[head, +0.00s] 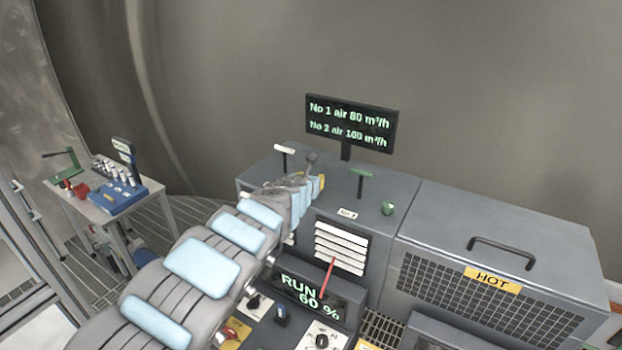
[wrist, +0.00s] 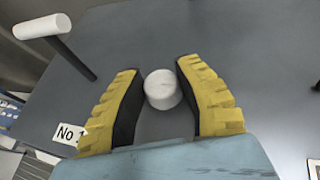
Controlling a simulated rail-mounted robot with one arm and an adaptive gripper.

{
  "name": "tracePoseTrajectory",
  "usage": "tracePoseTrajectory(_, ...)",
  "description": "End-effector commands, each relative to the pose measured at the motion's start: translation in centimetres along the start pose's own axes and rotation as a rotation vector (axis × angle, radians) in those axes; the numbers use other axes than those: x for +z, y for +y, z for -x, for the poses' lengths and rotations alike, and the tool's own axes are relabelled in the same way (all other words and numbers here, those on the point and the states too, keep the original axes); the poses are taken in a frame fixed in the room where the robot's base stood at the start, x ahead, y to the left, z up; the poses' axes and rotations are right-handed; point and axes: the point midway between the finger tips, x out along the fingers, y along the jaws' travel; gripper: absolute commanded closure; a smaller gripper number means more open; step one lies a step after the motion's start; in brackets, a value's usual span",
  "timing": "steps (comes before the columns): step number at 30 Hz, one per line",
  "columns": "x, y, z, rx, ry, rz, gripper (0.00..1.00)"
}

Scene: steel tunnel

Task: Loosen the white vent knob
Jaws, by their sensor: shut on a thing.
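The white vent knob (wrist: 162,89) is a short round knob on the grey cabinet top, seen in the wrist view between the yellow fingers of my gripper (wrist: 160,92). My gripper is shut on it, with the dark inner pads at its left and right sides. In the head view my gripper (head: 318,184) is over the left part of the cabinet top, and it hides the white knob there.
A white T-handle (head: 284,150) stands behind my gripper, and a green T-handle (head: 364,173) and green knob (head: 388,208) stand to its right. A display (head: 349,122) rises behind. The HOT box (head: 508,250) is at right, a small table (head: 103,200) at far left.

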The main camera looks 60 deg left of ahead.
Motion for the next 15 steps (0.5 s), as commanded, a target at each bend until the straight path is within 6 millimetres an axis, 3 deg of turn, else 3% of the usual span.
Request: tracePoseTrajectory(15, -0.08, -0.32, -0.06, 0.185, 0.001, 0.077, 1.00)
